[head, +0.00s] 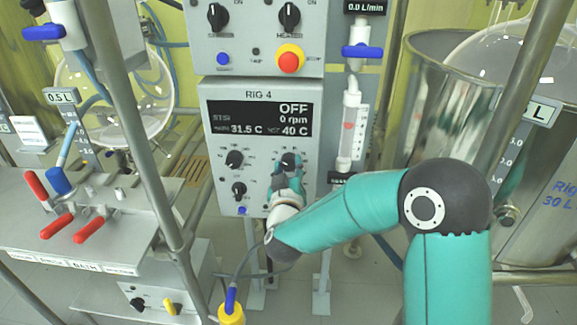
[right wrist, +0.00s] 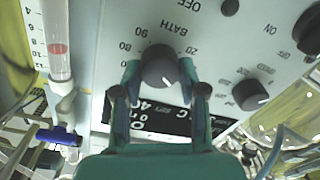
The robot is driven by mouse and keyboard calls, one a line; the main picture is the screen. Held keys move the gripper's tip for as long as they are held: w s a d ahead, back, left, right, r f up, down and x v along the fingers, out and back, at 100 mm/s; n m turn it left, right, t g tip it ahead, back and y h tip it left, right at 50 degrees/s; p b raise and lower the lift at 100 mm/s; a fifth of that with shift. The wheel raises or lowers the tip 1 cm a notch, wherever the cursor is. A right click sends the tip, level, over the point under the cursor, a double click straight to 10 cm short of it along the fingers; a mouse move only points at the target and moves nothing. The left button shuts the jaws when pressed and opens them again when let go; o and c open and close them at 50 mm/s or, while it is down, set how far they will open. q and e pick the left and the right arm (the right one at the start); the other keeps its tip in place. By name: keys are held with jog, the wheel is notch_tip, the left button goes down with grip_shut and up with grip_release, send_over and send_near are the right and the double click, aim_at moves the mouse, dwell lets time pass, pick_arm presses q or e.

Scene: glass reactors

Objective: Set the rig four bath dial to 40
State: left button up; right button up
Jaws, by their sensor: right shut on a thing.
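The rig four panel (head: 214,170) is in the middle of the head view. Its display (head: 262,119) reads OFF, 0 rpm, 31.5 C and 40 C. The bath dial (head: 288,158) is a dark round knob at the panel's right. In the right wrist view the bath dial (right wrist: 159,67) sits beside the word BATH on a numbered scale. My right gripper (head: 288,172) is shut on the bath dial, with one finger on each side. The fingers partly hide the scale and the lower display. My left gripper is not in view.
Two other dark knobs (head: 234,159) are at the panel's left. Above is a box with a heater knob (head: 289,16) and a red-yellow emergency button (head: 289,60). A flowmeter tube (head: 350,128) stands close to the right. A steel frame post (head: 140,120) is at left.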

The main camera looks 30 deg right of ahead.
jog(key=shift+f, duration=0.45)
jog(key=o, duration=1.1)
jog(key=shift+o, duration=0.2)
jog(key=shift+r, duration=0.2)
jog(key=v, duration=1.2)
